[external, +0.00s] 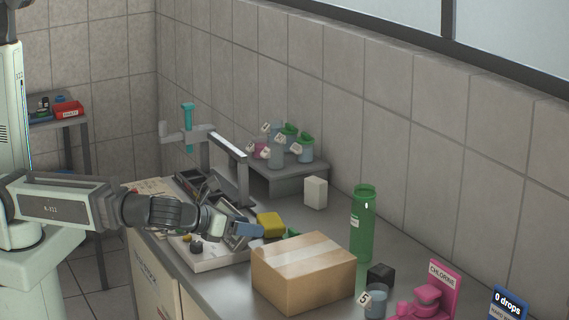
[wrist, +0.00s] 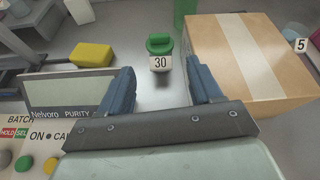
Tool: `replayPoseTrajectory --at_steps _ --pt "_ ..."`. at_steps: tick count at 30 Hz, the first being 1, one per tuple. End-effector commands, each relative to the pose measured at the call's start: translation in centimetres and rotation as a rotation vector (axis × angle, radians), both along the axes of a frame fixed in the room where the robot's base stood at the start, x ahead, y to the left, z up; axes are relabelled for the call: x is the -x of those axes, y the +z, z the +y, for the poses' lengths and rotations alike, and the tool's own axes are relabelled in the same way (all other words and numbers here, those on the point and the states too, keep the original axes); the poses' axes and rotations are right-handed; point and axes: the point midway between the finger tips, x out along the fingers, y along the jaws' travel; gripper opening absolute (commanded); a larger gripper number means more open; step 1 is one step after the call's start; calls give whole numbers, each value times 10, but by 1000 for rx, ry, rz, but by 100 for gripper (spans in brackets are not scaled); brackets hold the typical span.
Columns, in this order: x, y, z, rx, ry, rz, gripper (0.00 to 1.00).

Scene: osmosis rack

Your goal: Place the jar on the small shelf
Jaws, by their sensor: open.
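A small jar with a green lid (wrist: 159,43) and a "30" label stands on the counter in the wrist view, just beyond and between my finger tips. In the external view only a bit of its green lid (external: 293,233) shows behind the cardboard box. My gripper (wrist: 162,80) has its two blue fingers apart with nothing between them. It also shows in the external view (external: 248,234), low over the counter at the left of the box. The small grey shelf (external: 298,184) stands against the wall and holds several labelled jars, some with green lids.
The cardboard box (external: 303,271) stands close to the right of the jar in the wrist view. A yellow block (external: 269,224) lies to its left. A green bottle (external: 363,225), a white block (external: 316,192) and a metal stand (external: 230,165) are nearby. A control panel (wrist: 70,95) lies under my gripper's left side.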

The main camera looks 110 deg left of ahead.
Motion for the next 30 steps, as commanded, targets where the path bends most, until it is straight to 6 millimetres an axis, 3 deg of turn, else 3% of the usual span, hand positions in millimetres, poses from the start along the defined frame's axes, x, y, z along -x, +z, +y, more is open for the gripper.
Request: replayPoseTrajectory --at_steps 10,22,30 --pt "-3 -6 4 -75 -46 98 64" --pt "-45 -30 45 -75 -44 98 64" --pt "-55 -37 56 -74 -46 96 64"
